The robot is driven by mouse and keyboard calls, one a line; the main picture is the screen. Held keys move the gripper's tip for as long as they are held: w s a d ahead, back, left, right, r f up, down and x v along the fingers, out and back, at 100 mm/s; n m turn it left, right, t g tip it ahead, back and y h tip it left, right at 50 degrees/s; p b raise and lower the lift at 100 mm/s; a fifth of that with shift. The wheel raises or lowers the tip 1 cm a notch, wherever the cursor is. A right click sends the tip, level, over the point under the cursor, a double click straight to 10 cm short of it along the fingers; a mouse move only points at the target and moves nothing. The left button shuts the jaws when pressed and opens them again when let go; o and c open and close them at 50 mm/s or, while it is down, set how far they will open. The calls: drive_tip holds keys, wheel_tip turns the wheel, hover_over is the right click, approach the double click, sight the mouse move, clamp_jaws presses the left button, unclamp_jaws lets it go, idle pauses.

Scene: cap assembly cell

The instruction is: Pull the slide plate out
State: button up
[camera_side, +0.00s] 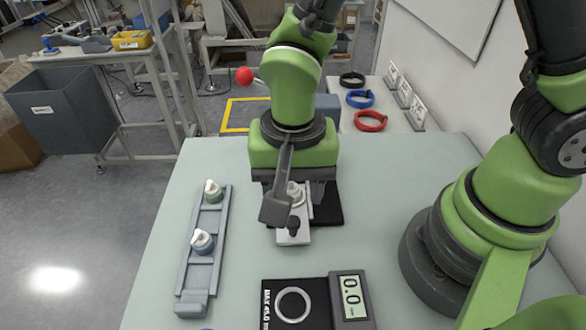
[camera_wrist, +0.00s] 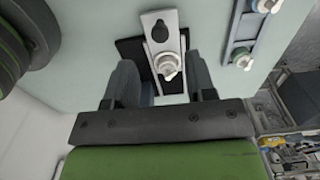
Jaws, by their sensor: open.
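The slide plate (camera_side: 291,237) is a light grey plate with a dark knob (camera_side: 293,226) near its front end. In the wrist view the slide plate (camera_wrist: 150,21) points away from me, with its dark knob (camera_wrist: 160,29) near the far end. A white capped part (camera_wrist: 168,66) stands at its near end, over a black base (camera_wrist: 129,50). My gripper (camera_wrist: 160,66) is open, its two grey fingers apart on either side of the base. In the side view my gripper (camera_side: 299,197) is low at the fixture, and one finger partly hides the plate and white part.
A grey rail (camera_side: 184,285) with two white-topped parts lies to the left. A black plate with a ring (camera_side: 270,318) and a display reading 0.0 (camera_side: 350,298) are at the front. The table between rail and fixture is clear.

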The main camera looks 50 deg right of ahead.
drive_tip(key=shift+r, duration=1.6)
drive_tip(key=s+d+r+n+t+y, duration=0.1)
drive_tip(key=s+d+r+n+t, duration=0.1)
drive_tip(key=d+r, duration=0.3)
drive_tip(key=s+d+r+n+t+y, duration=0.1)
drive_tip(key=s+d+r+n+t, duration=0.2)
drive_tip(key=r, duration=0.8)
drive_tip(key=s+d+t, duration=0.2)
drive_tip(key=d, duration=0.1)
drive_tip(key=shift+s+d+r, duration=0.25)
drive_tip(key=shift+s, duration=0.05)
